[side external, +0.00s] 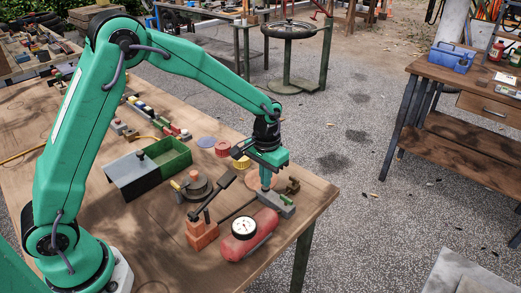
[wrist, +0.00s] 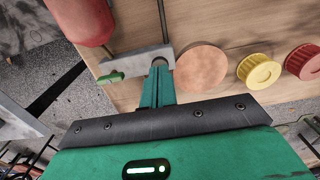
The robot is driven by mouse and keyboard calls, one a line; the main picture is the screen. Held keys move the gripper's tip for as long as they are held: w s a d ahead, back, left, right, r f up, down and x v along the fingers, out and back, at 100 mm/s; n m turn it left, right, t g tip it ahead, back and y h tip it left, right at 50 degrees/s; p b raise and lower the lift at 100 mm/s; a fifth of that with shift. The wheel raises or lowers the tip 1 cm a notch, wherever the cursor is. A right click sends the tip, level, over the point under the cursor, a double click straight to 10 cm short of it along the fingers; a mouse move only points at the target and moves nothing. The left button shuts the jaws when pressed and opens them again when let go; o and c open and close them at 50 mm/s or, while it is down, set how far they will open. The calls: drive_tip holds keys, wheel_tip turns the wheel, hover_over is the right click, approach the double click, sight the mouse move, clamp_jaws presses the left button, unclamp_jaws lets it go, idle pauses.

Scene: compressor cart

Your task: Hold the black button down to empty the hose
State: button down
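A grey block (side external: 272,206) lies near the right edge of the wooden bench, and it also shows in the wrist view (wrist: 133,66). A green button (wrist: 113,77) is at one end of it. A dark round part (wrist: 158,61), apparently the black button, shows at the other end, mostly hidden behind my fingertips. My gripper (side external: 266,187) points down over the block with its fingers together and nothing seen between them. Its tips (wrist: 158,72) are at the dark part. I cannot tell whether they touch or press it. A red tank (side external: 250,235) with a white gauge (side external: 244,226) lies beside the block.
An orange block with a black lever (side external: 202,230) stands left of the tank. A green open box (side external: 168,160) is farther left. Yellow (wrist: 259,71) and red (wrist: 303,62) round pieces and a copper-coloured disc (wrist: 202,68) are close by. The bench edge is just right of the block.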

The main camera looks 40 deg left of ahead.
drive_tip(key=shift+r, duration=2.75)
drive_tip(key=shift+r, duration=0.15)
drive_tip(key=s+a+r+t, duration=0.3)
drive_tip(key=s+a+r, duration=0.2)
drive_tip(key=s+r, duration=0.55)
drive_tip(key=s+a+r+t, duration=0.1)
drive_tip(key=s, duration=0.5)
drive_tip(key=s+a+r+t, duration=0.1)
drive_tip(key=s+a+r, duration=0.1)
drive_tip(key=s, duration=0.5)
drive_tip(key=shift+s+a+t, duration=0.2)
drive_tip(key=shift+s+t, duration=0.1)
